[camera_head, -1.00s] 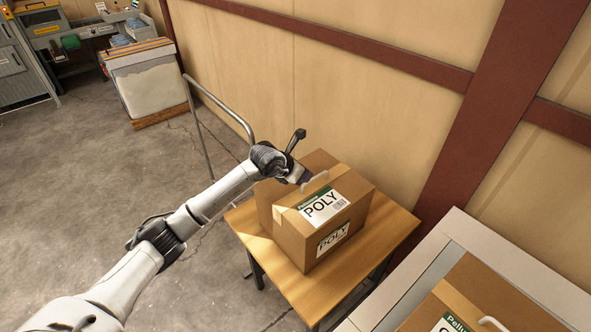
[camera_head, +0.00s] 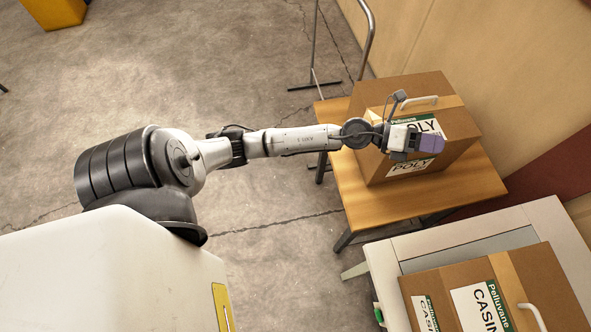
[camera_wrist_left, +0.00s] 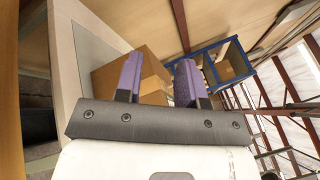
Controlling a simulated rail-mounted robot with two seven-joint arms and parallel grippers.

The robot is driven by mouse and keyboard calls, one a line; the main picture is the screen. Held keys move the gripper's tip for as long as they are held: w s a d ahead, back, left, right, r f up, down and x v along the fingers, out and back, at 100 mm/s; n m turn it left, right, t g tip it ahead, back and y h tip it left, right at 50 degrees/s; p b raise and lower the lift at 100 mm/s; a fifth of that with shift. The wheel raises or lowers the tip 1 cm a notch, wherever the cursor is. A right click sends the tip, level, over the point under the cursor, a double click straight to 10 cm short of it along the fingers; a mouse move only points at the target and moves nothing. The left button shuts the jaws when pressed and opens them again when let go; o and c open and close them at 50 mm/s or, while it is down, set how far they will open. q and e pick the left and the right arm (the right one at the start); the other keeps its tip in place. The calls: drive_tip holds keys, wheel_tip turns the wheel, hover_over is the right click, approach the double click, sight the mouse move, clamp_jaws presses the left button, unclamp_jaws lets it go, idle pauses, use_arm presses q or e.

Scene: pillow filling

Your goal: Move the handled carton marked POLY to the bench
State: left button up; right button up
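The brown carton marked POLY (camera_head: 455,145) sits upright on a small wooden-topped table (camera_head: 465,190). Its white handle (camera_head: 415,103) stands up from its top. My left gripper (camera_head: 432,145) overlaps the label side of the carton in the head view, with the handle apart from it and behind it. In the left wrist view its two purple fingers (camera_wrist_left: 158,80) are spread, with nothing held between them. I cannot tell how far the fingers are from the carton. My right gripper is in neither view.
A carton marked CASING (camera_head: 470,290), with a white handle, lies on a pale-framed table (camera_head: 530,222) at the lower right. A metal rail (camera_head: 318,50) stands behind the wooden table.

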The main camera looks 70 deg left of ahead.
use_arm(q)
drive_tip(key=s+a+f+n+g+y, duration=0.1)
drive_tip(key=s+a+f+n+y, duration=0.1)
drive_tip(key=s+f+n+y, duration=0.8)
drive_tip(key=s+a+f+n+g+y, duration=0.1)
drive_tip(key=s+a+n+y, duration=0.3)
drive_tip(key=n, duration=1.1)
drive_tip(key=s+d+f+n+g+h, duration=0.1)
drive_tip(key=s+d+f+g, duration=0.3)
drive_tip(key=s, duration=0.5)
drive_tip(key=s+d+f+n+g+h, duration=0.2)
drive_tip(key=s+d+f+g, duration=0.3)
drive_tip(key=s, duration=0.4)
drive_tip(key=shift+s+d+f+n+g, duration=0.35)
drive_tip(key=shift+d+n+g, duration=0.25)
drive_tip(key=shift+g, duration=0.4)
drive_tip(key=shift+a+r, duration=0.1)
drive_tip(key=shift+r, duration=0.05)
wheel_tip(320, 180, up, 25)
drive_tip(key=p, duration=2.5)
wheel_tip(320, 180, down, 74)
drive_tip(key=b, duration=7.3)
drive_tip(key=shift+b, duration=0.3)
